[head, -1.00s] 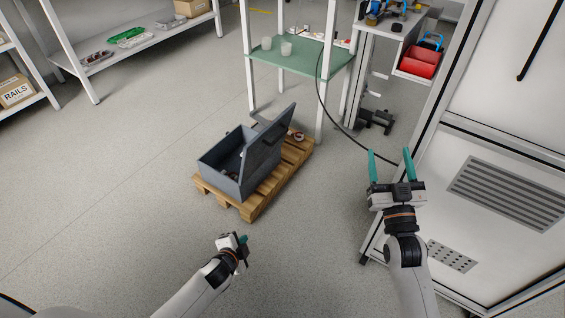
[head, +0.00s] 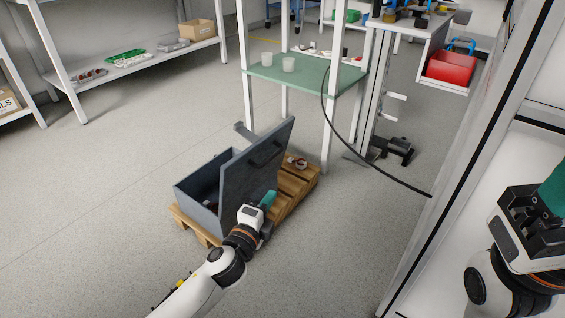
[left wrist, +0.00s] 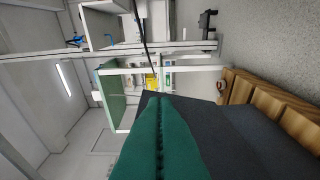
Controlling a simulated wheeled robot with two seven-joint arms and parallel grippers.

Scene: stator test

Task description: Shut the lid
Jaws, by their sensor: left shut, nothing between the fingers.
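A grey box (head: 197,188) stands on a wooden pallet on the floor. My left gripper (head: 268,199) is shut and empty, at the lower part of the lid's outer face. I cannot tell if it touches the lid. In the left wrist view the shut teal fingers (left wrist: 160,135) overlap the dark lid (left wrist: 235,140). My right gripper (head: 545,215) is at the right edge, cut off by the frame, so its fingers are mostly hidden.
The pallet (head: 290,190) carries a small roll (head: 297,162) beside the box. A green-topped table (head: 305,75) stands behind it. A black cable (head: 370,178) hangs to the right. A white cabinet (head: 460,150) closes off the right side. The floor at left is clear.

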